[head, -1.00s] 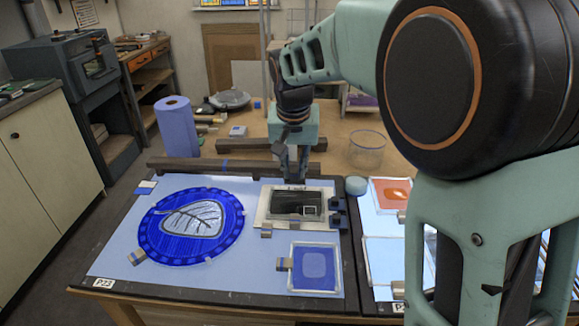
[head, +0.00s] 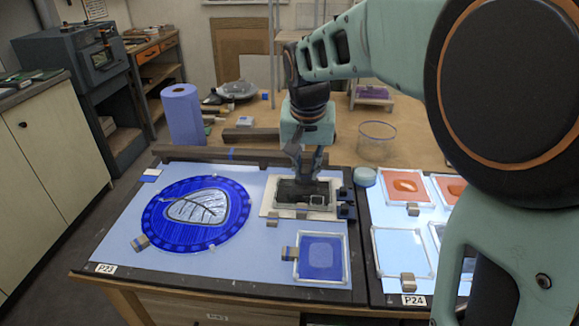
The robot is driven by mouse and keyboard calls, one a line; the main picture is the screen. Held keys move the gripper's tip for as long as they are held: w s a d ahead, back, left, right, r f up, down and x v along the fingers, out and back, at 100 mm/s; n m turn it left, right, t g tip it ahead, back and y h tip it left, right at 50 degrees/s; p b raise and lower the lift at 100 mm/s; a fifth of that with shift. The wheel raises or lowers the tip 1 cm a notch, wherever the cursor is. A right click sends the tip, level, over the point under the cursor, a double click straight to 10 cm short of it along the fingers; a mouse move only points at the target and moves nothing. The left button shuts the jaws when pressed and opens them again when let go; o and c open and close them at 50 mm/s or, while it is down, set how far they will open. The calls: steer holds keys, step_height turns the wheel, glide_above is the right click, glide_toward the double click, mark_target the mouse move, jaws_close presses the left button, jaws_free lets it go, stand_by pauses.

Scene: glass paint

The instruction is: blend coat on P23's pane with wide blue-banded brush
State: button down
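A round blue pane (head: 166,239) with a pale leaf in its middle lies on the light-blue P23 board (head: 130,215). A small square pane (head: 321,257) with a blue patch lies at the board's lower right. My gripper (head: 309,174) points down at the back right of the board, over a dark rectangular tray (head: 288,193) with a pale rim. Its fingers are small and dark against the tray, so I cannot tell whether they are open or hold anything. I cannot make out the wide blue-banded brush.
A dark bar (head: 200,153) runs behind the board. A blue paper roll (head: 183,118) and a clear jar (head: 377,140) stand farther back. Orange-patched panes (head: 406,184) lie on the P24 board at right. My arm fills the upper right.

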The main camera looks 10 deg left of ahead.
steer(key=s+d+b, duration=0.1)
steer(key=s+d, duration=0.1)
steer(key=d, duration=0.4)
steer(key=a, duration=0.6)
steer(key=shift+s+a+f, duration=0.1)
stand_by(0.7)
steer(key=shift+f, duration=0.3)
steer(key=shift+f, duration=0.25)
stand_by(0.4)
